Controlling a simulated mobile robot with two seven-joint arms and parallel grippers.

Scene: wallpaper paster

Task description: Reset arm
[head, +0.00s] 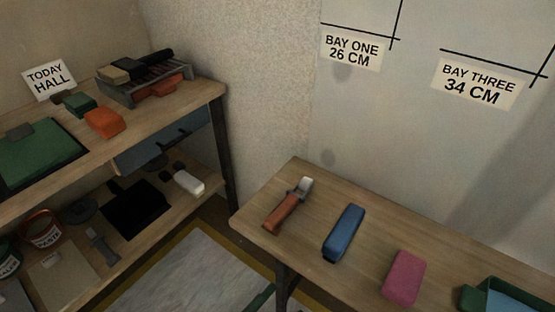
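Neither of my grippers shows in the head view, and no arm link can be made out with certainty. Whether either gripper holds anything is hidden. The task line names no object besides the arm.
A table (330,203) at the lower right bears an orange-handled tool (283,211), a blue block (343,233), a pink block (404,278) and a green tray (515,292). A two-level workbench (155,118) with tools stands left. A pale floor sheet (190,272) lies between them.

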